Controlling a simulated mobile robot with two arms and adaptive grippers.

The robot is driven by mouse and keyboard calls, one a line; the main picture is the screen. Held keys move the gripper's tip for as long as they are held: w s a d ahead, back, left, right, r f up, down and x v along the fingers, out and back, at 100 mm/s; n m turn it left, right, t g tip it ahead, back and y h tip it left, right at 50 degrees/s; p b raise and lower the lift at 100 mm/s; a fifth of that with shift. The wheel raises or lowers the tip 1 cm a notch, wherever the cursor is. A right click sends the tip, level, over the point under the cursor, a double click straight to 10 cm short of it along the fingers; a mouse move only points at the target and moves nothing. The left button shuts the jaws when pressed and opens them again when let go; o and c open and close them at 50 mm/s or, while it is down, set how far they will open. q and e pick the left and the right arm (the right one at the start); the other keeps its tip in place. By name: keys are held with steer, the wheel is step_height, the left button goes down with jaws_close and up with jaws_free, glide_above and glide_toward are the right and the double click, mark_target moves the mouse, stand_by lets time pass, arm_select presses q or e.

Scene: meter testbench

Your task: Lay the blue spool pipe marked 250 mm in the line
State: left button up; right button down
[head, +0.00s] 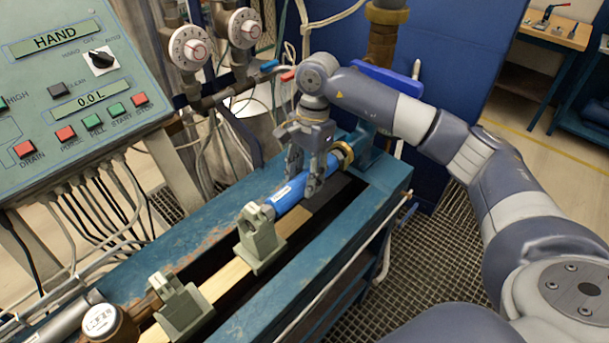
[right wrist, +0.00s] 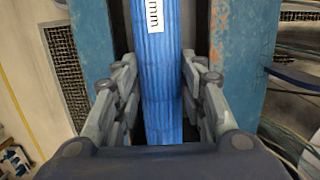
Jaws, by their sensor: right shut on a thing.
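The blue spool pipe (head: 297,190) lies along the teal bench's trough, between a grey-green cradle (head: 259,236) at its near end and a brass fitting (head: 344,154) at its far end. Whether it touches either, I cannot tell. My right gripper (head: 304,180) reaches down from above and is shut on the pipe. In the right wrist view the ribbed blue pipe (right wrist: 163,100) runs between the fingers (right wrist: 158,90). A white label (right wrist: 155,14) on it shows only "mm"; the number is cut off. My left gripper is not in view.
The control panel (head: 75,75) is at left, with dial meters (head: 188,48) behind. A blue cabinet (head: 460,60) stands behind my right arm.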

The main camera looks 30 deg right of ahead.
steer(key=c, duration=0.9)
jaws_free()
steer(key=shift+c, duration=0.2)
steer(key=shift+f, duration=0.1)
steer(key=shift+r+p, duration=2.25)
steer(key=shift+r, duration=2.35)
steer(key=shift+f, duration=0.1)
